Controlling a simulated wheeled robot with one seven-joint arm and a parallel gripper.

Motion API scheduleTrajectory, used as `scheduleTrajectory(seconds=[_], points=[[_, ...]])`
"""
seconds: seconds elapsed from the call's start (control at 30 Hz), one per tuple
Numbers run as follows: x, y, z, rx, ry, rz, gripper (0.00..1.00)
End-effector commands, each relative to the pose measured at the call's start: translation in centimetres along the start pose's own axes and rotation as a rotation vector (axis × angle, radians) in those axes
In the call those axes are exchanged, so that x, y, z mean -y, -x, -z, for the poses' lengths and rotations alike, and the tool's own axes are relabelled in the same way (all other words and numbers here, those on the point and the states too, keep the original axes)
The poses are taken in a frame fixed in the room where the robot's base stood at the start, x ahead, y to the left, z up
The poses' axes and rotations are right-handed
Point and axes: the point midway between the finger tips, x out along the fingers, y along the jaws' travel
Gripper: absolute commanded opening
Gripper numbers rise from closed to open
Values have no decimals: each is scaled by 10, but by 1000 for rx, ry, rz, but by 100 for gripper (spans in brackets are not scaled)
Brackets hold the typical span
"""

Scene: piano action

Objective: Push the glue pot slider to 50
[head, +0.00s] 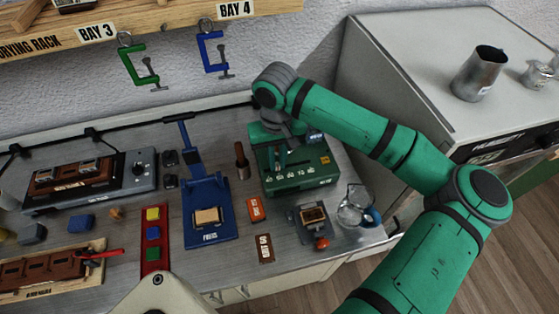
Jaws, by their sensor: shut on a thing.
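The glue pot (312,178) is a dark green box on the right part of the metal bench. A row of small white scale marks runs along its front, too small to read. My gripper (277,164) points down over the left half of the box, with its teal fingers close together. It is shut on the slider, which the fingers mostly hide. I cannot tell which mark the slider stands at.
A blue press (208,195) and a wooden-handled tool (241,160) stand left of the box. An orange block (255,209) and a small device with an orange knob (310,223) sit in front. Clamps (214,50) hang from the rack behind.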

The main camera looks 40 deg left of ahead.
Motion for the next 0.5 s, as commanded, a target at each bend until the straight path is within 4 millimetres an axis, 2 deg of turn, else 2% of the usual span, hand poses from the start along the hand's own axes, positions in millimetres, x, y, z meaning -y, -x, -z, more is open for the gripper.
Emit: scheduleTrajectory(seconds=[0.27, 0.3, 0.33, 0.5], points=[[0, 1, 1, -3, 0, 0, 0], [0, 1, 1, -3, 1, 0, 22], [0, 1, 1, -2, 1, 0, 29], [1, 0, 1, -2, 2, 0, 31]])
